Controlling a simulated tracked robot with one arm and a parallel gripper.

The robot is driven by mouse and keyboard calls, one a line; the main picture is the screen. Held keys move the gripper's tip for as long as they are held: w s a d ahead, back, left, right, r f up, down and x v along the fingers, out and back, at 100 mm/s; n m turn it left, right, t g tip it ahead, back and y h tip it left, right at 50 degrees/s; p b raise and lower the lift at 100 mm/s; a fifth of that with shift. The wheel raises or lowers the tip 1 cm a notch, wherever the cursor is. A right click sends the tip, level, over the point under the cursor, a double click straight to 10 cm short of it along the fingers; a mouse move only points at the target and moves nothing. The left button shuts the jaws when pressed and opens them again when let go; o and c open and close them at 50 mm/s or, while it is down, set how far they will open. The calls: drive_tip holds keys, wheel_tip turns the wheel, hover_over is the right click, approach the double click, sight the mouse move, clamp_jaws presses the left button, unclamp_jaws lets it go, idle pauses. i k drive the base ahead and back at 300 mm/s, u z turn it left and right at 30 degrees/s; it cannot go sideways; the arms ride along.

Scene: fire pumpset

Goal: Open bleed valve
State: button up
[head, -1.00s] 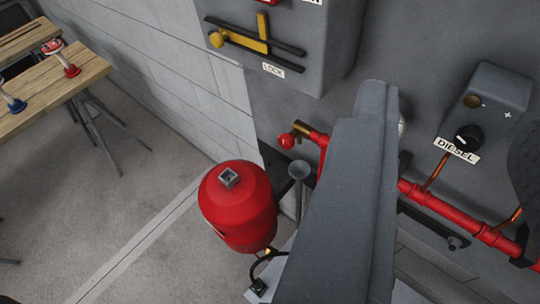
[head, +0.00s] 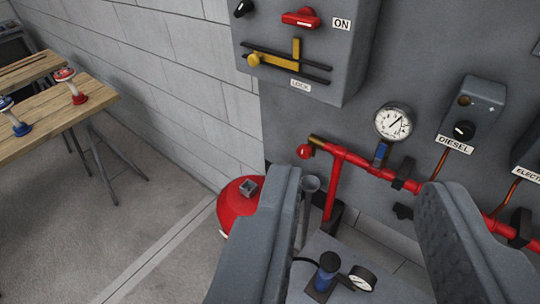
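My gripper (head: 364,182) is open and empty, its two grey fingers wide apart in front of the wall panel. Between and beyond the fingers runs a red pipe (head: 371,168). At its left end are a brass fitting and a red knob (head: 304,151). A small blue-handled fitting (head: 381,152) sits on the pipe under a round white gauge (head: 394,122). Lower down, a blue-topped part (head: 327,262) stands beside a second small gauge (head: 362,278). No label marks any of these as the bleed valve, so I cannot tell which it is. No finger visibly touches these parts.
A red tank (head: 236,203) is partly hidden behind the left finger. A grey control box (head: 300,100) with a red switch and yellow lock bar hangs above. A DIESEL box (head: 470,108) is at right. Wooden tables (head: 55,118) stand left; the floor between is clear.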

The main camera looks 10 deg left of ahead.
sight(305, 151)
drive_tip(key=u, duration=0.1)
drive_tip(key=i, duration=1)
drive_tip(key=u, duration=1.05)
drive_tip(key=k, duration=0.9)
drive_tip(key=z, duration=0.35)
drive_tip(key=i, duration=0.5)
drive_tip(key=u, duration=0.05)
